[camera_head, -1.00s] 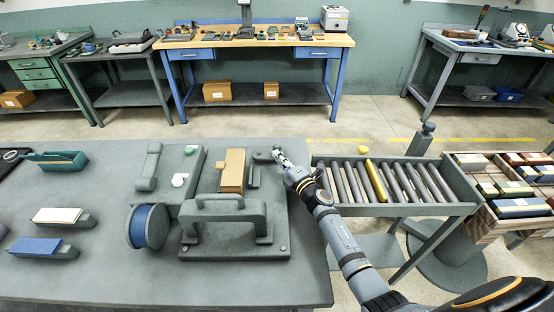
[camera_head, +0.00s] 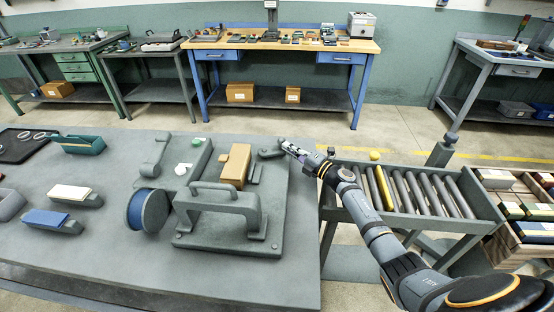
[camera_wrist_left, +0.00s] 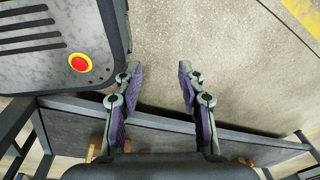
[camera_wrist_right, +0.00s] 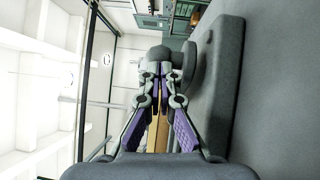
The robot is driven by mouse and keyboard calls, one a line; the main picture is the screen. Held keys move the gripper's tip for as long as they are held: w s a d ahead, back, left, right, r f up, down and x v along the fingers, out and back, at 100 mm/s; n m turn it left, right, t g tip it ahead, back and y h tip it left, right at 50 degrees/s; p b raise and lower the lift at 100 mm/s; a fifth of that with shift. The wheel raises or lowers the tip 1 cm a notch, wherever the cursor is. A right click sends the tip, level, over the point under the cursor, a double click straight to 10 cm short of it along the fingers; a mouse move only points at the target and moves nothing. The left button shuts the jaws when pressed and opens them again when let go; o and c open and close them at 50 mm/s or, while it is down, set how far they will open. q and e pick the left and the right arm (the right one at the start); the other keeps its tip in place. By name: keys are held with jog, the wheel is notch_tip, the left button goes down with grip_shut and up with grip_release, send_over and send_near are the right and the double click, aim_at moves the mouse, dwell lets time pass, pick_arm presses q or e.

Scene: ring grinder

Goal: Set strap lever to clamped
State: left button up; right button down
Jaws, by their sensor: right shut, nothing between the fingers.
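A strapping device stands on the grey bench, with a blue strap reel (camera_head: 149,210), a tan box (camera_head: 236,165) and a grey carrying handle (camera_head: 225,188). A short grey lever-like part (camera_head: 270,153) lies at its far right; I cannot tell for certain that it is the strap lever, or its setting. My right gripper (camera_head: 285,145) is shut and empty, with its tips right at this part; contact is unclear. In the right wrist view the shut fingertips (camera_wrist_right: 160,70) are in front of a rounded grey knob (camera_wrist_right: 159,54). My left gripper (camera_wrist_left: 160,70) is open and empty above the floor.
A roller conveyor (camera_head: 410,190) stands right of the bench, under my right arm. Trays with blocks (camera_head: 70,193) lie at the bench's left. A grey wall-like body (camera_wrist_right: 215,90) is close beside the right fingers. A red button (camera_wrist_left: 80,63) shows in the left wrist view.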

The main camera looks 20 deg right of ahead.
jog(key=shift+w+d+f+b, duration=0.2)
jog(key=shift+w+b, duration=0.1)
jog(key=shift+w, duration=0.1)
jog(key=shift+w+r+b, duration=0.15)
jog(key=shift+w+b, duration=0.55)
jog(key=shift+w, duration=0.2)
jog(key=shift+w+d+b, duration=0.2)
jog(key=shift+w+b, duration=0.25)
jog(key=shift+w, duration=0.2)
pick_arm(q)
jog(key=shift+w+a+f+b, duration=0.15)
jog(key=shift+w+f, duration=0.05)
jog(key=shift+f, duration=0.8)
jog(key=shift+w+a+f+b, duration=0.15)
jog(key=shift+w+f, duration=0.05)
jog(key=shift+f, duration=0.8)
pick_arm(e)
jog(key=shift+w, duration=0.4)
jog(key=shift+w+r, duration=0.1)
